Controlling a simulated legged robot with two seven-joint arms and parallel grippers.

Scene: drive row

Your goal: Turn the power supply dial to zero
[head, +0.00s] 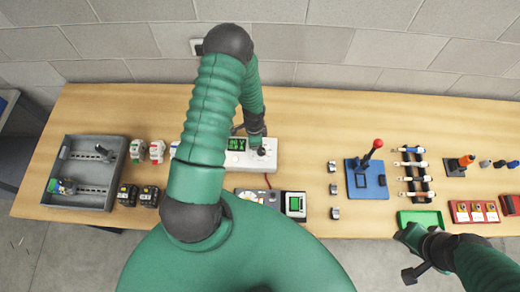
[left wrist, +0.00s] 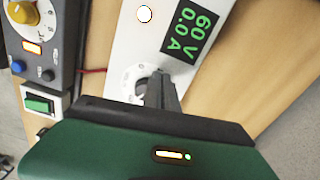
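The white power supply (head: 238,160) stands on the table below my left arm. In the left wrist view its panel (left wrist: 140,45) has a dark display (left wrist: 190,35) with green text reading 60 V and 0.0 A. The dial (left wrist: 138,78) sits beside the display, mostly hidden by my left gripper's fingers. My left gripper (head: 262,152) points down at the dial; its grey fingers (left wrist: 160,90) are at the knob. I cannot tell whether they grip it. My right gripper (head: 404,256) is empty at the table's front edge, its fingers apart.
A grey tray (head: 85,204) stands at the left. A meter with a yellow knob (left wrist: 22,12) and a green-switch box (left wrist: 42,103) sit near the power supply. A wall stands behind.

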